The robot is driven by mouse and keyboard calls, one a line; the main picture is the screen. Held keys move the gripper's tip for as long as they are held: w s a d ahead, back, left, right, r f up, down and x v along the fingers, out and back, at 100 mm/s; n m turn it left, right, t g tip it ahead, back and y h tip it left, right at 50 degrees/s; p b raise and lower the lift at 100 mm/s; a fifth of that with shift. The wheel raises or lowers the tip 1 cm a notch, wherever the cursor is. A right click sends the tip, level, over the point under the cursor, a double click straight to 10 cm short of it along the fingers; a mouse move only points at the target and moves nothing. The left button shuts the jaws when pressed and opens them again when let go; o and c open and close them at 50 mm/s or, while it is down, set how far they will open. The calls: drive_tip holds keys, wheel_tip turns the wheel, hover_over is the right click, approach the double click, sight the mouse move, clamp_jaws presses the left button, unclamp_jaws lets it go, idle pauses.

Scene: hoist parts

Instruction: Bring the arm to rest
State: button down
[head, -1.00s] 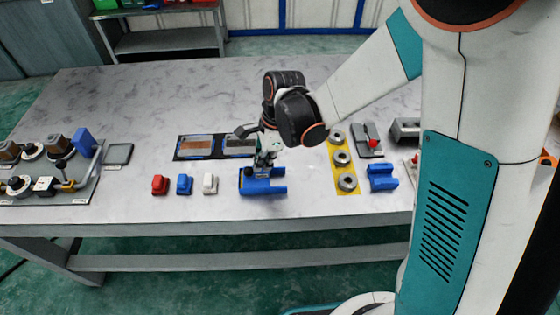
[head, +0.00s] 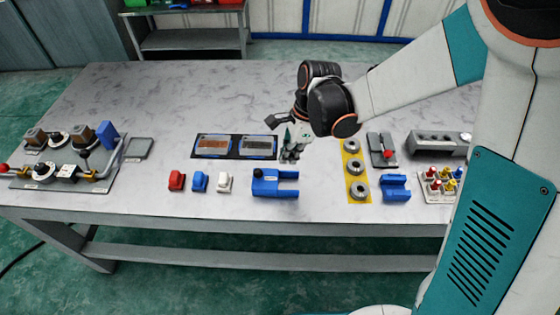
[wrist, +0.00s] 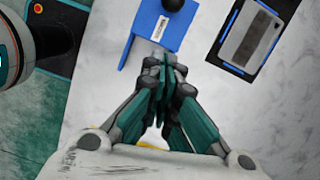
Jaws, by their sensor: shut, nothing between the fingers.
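My gripper (head: 289,156) is shut and empty. It hangs over the table (head: 330,85), just behind and to the right of the blue block with a black knob (head: 265,186). In the wrist view the closed fingers (wrist: 163,65) point toward that blue block (wrist: 140,30), and its black knob shows at the top. I cannot tell the exact height of the fingers above the table. My arm reaches in from the right in the head view.
Red (head: 177,180), blue (head: 200,181) and white (head: 225,182) small parts stand left of the block. A yellow strip (head: 358,199) with metal rings, a blue cradle (head: 396,188) and a grey box (head: 437,142) lie right. A panel of fittings (head: 110,178) is at left.

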drive_tip(key=p+v, duration=0.2)
drive_tip(key=v, duration=0.5)
